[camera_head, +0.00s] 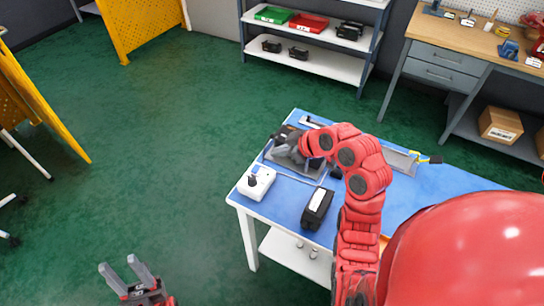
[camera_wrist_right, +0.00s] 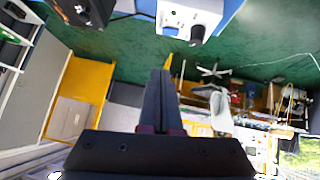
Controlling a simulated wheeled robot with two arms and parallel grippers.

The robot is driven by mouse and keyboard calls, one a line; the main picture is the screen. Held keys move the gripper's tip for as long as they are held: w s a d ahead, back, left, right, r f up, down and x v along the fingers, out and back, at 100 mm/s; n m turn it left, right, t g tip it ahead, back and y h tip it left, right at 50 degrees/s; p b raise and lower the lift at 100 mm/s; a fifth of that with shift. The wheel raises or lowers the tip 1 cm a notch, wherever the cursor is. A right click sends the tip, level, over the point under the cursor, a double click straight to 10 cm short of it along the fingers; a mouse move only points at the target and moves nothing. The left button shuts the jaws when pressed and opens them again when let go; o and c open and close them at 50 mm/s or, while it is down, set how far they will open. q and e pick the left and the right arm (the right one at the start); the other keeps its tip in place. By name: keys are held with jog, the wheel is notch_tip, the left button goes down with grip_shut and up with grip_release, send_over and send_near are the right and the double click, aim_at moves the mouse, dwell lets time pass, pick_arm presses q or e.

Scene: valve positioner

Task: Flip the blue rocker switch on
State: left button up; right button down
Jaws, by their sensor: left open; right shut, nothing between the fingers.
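I cannot pick out a blue rocker switch in either view. A white box with a black knob (camera_head: 262,188) sits at the left end of the blue-topped table (camera_head: 286,202); it also shows at the top of the right wrist view (camera_wrist_right: 175,12). My right gripper (camera_head: 281,137) is shut and empty above the table's far left part, beyond the white box, and hides part of the grey equipment below it. Its closed fingers also show in the right wrist view (camera_wrist_right: 160,80). My left gripper (camera_head: 120,269) is open and empty over the green floor, left of the table.
A black box with a white label (camera_head: 317,207) stands right of the white box. A grey tray (camera_head: 399,160) lies farther right. Shelves with green (camera_head: 273,14) and red bins (camera_head: 309,22) and a wooden workbench (camera_head: 470,38) stand behind.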

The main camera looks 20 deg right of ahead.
aim_at(263, 170)
jog(key=p+x, duration=0.1)
jog(key=x, duration=0.7)
jog(key=shift+w+a+f, duration=0.15)
jog(key=shift+a+f, duration=0.1)
jog(key=f, duration=0.1)
jog(key=f+p, duration=0.1)
jog(key=f, duration=0.1)
jog(key=shift+w+d+f, duration=0.15)
jog(key=shift+d, duration=0.1)
jog(key=shift+w+d+f, duration=0.1)
jog(key=shift+f, duration=0.3)
